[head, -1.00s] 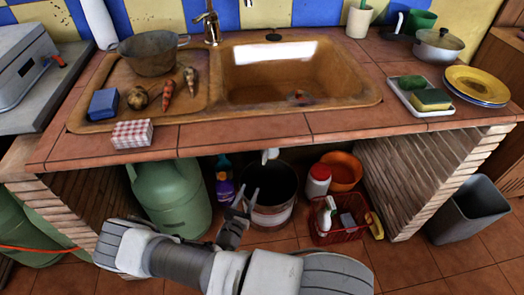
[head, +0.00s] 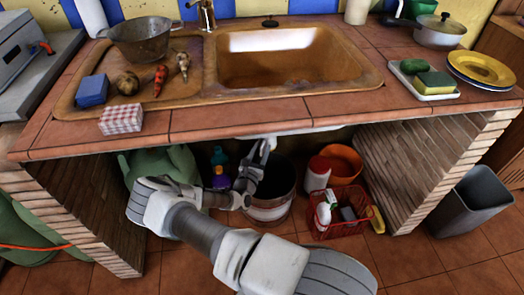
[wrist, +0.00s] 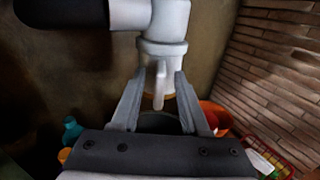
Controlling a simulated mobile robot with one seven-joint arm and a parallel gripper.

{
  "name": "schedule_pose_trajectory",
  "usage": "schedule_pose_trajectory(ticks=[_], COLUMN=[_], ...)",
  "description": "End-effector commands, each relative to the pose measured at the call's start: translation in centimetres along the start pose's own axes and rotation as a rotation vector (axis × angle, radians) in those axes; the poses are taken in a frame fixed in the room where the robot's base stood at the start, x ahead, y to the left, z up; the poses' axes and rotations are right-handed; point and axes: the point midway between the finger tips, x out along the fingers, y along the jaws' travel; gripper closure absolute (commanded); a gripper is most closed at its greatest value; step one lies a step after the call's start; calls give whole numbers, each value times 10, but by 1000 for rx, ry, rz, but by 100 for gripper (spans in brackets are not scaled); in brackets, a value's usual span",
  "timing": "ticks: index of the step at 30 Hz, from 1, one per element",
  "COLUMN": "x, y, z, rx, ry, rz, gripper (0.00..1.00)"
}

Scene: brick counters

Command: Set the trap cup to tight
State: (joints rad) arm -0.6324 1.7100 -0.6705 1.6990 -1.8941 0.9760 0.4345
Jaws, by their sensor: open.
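The trap cup (wrist: 162,55) is a white fitting hanging from a white pipe under the sink, with a flat tab (wrist: 160,88) pointing down. In the head view only a little white of the trap shows below the counter edge, next to the fingertips. My gripper (wrist: 160,76) is open, with one finger on each side of the tab. It seems not to touch the tab, though contact is hard to judge. My gripper also shows in the head view (head: 262,152), just under the counter front.
A bucket (head: 270,212) stands below my gripper. A green gas bottle (head: 160,165), a red basket (head: 338,222) and an orange bowl (head: 342,163) are nearby. A brick wall (head: 432,165) bounds the right. A dark pipe (wrist: 65,14) runs left from the trap.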

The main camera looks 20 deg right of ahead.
Motion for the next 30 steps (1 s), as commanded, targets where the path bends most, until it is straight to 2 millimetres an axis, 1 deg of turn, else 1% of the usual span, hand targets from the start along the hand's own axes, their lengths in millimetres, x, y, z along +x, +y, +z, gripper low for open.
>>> schedule_pose_trajectory(ticks=[1, 4, 12, 14, 18, 20, 30], x=[4, 8, 9, 9, 9, 9, 9], y=[-1, -1, 0, 0, 0, 0, -1], z=[-1, 0, 1, 1, 1, 1, 0], rx=[0, -1, -1, -1, -1, -1, -1], ry=[-1, -1, 0, 0, 0, 0, 0], rz=[-2, -1, -1, -1, -1, -1, -1], gripper=[55, 55, 55, 66, 91, 100, 100])
